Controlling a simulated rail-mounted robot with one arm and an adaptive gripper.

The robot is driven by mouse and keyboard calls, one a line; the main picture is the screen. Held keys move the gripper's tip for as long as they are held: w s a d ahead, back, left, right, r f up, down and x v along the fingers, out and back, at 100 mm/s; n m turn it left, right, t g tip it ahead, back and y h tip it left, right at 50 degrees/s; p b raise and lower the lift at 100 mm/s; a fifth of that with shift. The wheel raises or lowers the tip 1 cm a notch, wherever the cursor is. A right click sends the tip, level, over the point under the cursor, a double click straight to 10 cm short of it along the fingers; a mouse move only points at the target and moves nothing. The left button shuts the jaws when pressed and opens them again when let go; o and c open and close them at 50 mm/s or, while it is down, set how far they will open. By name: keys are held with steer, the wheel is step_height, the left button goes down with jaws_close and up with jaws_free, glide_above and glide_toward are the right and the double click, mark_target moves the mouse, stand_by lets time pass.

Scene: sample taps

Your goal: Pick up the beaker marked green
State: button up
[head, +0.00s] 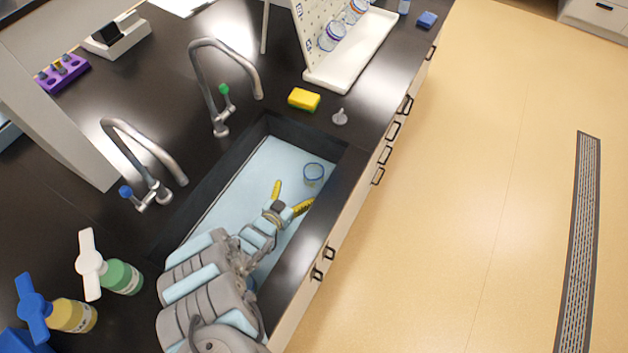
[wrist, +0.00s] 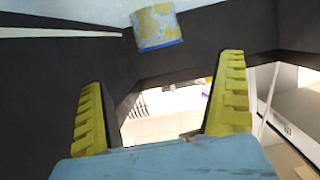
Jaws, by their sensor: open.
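A clear beaker with a blue-looking rim (head: 313,174) stands in the far right part of the sink. A beaker with blue and yellow patches (wrist: 157,27) shows tilted at the top of the wrist view, beyond the fingertips. I see no green mark on either view of it. My gripper (head: 291,196) is over the sink, its yellow fingers spread and empty, short of the beaker. In the wrist view the open fingers (wrist: 163,75) have nothing between them. A small bluish thing (head: 251,284) shows beside my arm in the sink, mostly hidden.
The dark sink rim (head: 329,172) surrounds the pale sink floor. Two taps, one with a green knob (head: 224,89) and one with a blue knob (head: 126,191), stand left. A yellow sponge (head: 304,99) and drying rack with beakers (head: 332,36) lie beyond.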

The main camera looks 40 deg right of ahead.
steer(key=b, duration=0.5)
glide_toward(318, 166)
steer(key=x, duration=0.3)
steer(key=shift+f, duration=0.4)
steer(key=shift+r+x, duration=0.15)
steer(key=shift+x, duration=0.95)
steer(key=shift+r+x, duration=0.15)
steer(key=shift+x, duration=0.95)
steer(key=shift+b+x, duration=0.5)
steer(key=shift+x, duration=0.6)
steer(key=c, duration=1.6)
steer(key=shift+c, duration=0.2)
